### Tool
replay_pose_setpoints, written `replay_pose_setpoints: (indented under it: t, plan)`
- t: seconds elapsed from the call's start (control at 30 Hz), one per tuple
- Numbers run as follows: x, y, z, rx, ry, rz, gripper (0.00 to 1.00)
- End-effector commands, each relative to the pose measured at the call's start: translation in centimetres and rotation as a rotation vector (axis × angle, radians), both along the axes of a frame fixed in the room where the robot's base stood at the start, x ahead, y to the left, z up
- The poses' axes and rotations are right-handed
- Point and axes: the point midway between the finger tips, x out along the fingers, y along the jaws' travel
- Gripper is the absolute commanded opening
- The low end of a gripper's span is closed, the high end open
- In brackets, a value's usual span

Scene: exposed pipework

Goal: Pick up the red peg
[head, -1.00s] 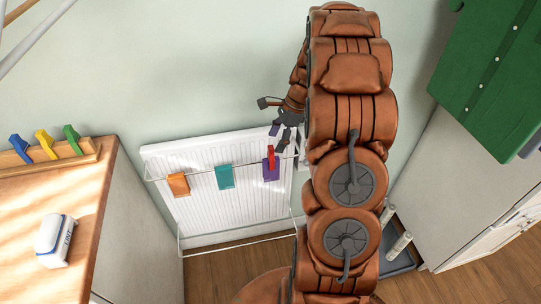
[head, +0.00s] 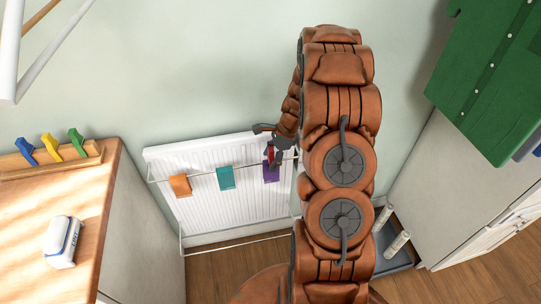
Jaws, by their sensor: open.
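The red peg (head: 270,153) is clipped upright on the rail of the white radiator rack, above the purple cloth (head: 271,173). Only a small part of it shows, as my gripper (head: 273,151) covers the rest. My gripper is open at the peg, with its dark fingers around or just in front of it; I cannot tell whether they touch it. My brown arm comes up from the bottom and bends down to the rail from the right.
An orange cloth (head: 180,185) and a teal cloth (head: 226,178) hang on the same rail (head: 203,174). Blue, yellow and green pegs (head: 51,146) stand on a wooden holder on the counter at left. A white box (head: 62,242) lies there too. A green shirt (head: 492,70) hangs at right.

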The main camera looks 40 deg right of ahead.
Motion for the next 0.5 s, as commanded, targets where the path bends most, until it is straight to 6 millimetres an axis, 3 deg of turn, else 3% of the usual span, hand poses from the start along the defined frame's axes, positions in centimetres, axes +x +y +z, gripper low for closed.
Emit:
replay_pose_setpoints:
  t: [0.13, 0.5]
  plan:
    - [0.04, -0.04, 0.02, -0.001, -0.001, 0.001, 0.68]
    - [0.04, -0.06, 0.06, -0.002, -0.002, 0.0, 0.3]
